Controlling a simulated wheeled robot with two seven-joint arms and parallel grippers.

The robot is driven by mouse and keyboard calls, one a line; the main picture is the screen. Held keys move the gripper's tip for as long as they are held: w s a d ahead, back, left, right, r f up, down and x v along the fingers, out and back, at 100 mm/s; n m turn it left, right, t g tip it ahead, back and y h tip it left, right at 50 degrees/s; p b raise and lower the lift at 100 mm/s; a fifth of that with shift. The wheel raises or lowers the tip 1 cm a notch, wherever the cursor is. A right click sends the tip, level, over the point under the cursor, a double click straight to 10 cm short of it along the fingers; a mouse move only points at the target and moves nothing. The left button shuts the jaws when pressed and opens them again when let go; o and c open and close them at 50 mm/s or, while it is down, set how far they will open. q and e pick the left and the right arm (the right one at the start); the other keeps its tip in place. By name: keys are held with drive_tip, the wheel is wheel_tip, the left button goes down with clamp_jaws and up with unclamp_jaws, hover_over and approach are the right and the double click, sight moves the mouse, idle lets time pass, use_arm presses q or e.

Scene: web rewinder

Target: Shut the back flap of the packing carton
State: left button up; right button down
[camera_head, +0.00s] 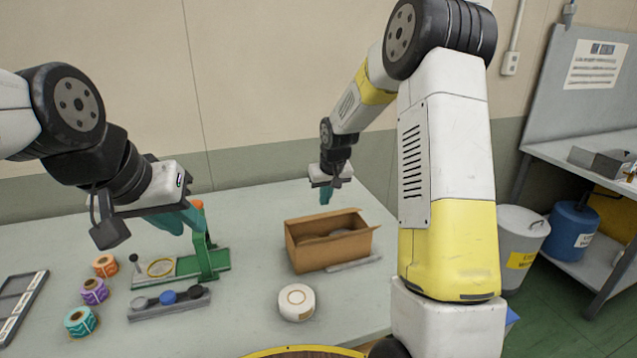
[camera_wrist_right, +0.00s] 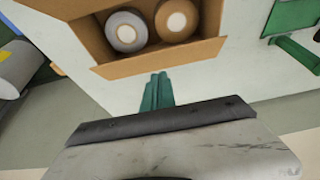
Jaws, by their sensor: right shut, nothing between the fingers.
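The brown packing carton (camera_head: 330,249) stands on the table with its top open. Its back flap (camera_wrist_right: 160,59) looks like the tan strip along the carton's near edge in the right wrist view, tilted up or outward; its exact angle is unclear. Two rolls, one grey (camera_wrist_right: 125,32) and one brown (camera_wrist_right: 177,20), lie inside the carton. My right gripper (camera_head: 326,196) is behind and above the carton's back edge. Its teal fingers (camera_wrist_right: 157,92) are together and empty, apart from the flap. My left gripper (camera_head: 178,219) hangs over the green fixture; its finger gap is unclear.
A green stand with an orange top (camera_head: 205,245) is left of the carton. A white roll (camera_head: 296,302) lies in front of it. Coloured label rolls (camera_head: 94,291) and a grey holder (camera_head: 169,304) are at left. A bin (camera_head: 520,240) stands beyond the table at right.

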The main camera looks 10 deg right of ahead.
sight(325, 216)
drive_tip(key=shift+s+d+f, duration=0.1)
drive_tip(key=shift+s+f, duration=0.3)
drive_tip(key=shift+f, duration=0.35)
drive_tip(key=shift+s+d+f, duration=0.1)
drive_tip(key=shift+s+f, duration=0.25)
drive_tip(key=shift+f, duration=0.35)
drive_tip(key=s+f, duration=0.2)
drive_tip(key=f, duration=0.1)
drive_tip(key=shift+d, duration=0.15)
drive_tip(key=shift+r, duration=0.1)
